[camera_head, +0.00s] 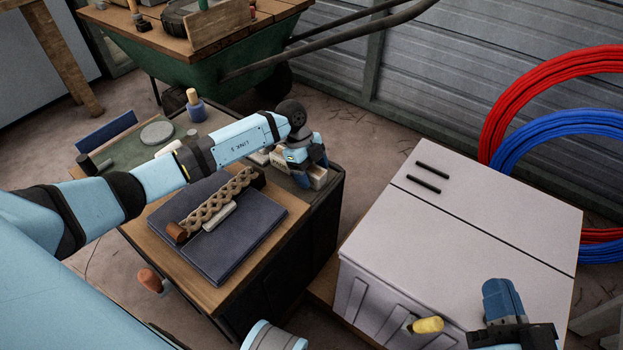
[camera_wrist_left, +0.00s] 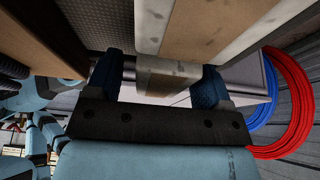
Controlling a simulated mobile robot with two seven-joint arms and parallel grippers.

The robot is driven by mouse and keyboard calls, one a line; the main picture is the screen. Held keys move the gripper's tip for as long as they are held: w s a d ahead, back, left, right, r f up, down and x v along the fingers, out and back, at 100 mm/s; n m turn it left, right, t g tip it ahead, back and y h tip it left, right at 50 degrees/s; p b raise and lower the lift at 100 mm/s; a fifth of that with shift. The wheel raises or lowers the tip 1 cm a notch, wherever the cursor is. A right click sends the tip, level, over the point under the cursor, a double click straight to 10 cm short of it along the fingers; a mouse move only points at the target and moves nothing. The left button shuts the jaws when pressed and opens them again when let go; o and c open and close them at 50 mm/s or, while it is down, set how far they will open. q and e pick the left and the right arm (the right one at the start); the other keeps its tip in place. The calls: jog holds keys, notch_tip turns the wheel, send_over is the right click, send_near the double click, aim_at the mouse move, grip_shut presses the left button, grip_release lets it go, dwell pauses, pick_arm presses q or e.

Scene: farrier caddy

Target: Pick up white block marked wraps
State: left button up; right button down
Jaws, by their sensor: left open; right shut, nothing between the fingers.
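My left gripper (camera_head: 306,172) is open and low over the far right corner of the caddy top. A pale block (camera_head: 319,179) shows beside its fingers in the head view, partly hidden by them. In the left wrist view, a tan and whitish block (camera_wrist_left: 160,78) lies between the two open fingers of my left gripper (camera_wrist_left: 158,86), with gaps at both sides. No "wraps" marking is readable, so I cannot tell if this is the named block. My right gripper (camera_head: 516,338) is shut and empty above the front of the white chest, far from the block.
A dark blue pad (camera_head: 232,253) with a braided piece (camera_head: 217,204) lies on the caddy's wooden top (camera_head: 292,203). A bottle (camera_head: 196,108) stands at the back left. The white chest (camera_head: 470,222) is at right, with coiled red and blue hoses (camera_head: 545,122) behind it.

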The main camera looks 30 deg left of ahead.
pick_arm(q)
jog(key=shift+d+f, duration=0.2)
jog(key=shift+f, duration=0.45)
jog(key=shift+r, duration=0.1)
jog(key=c, duration=1)
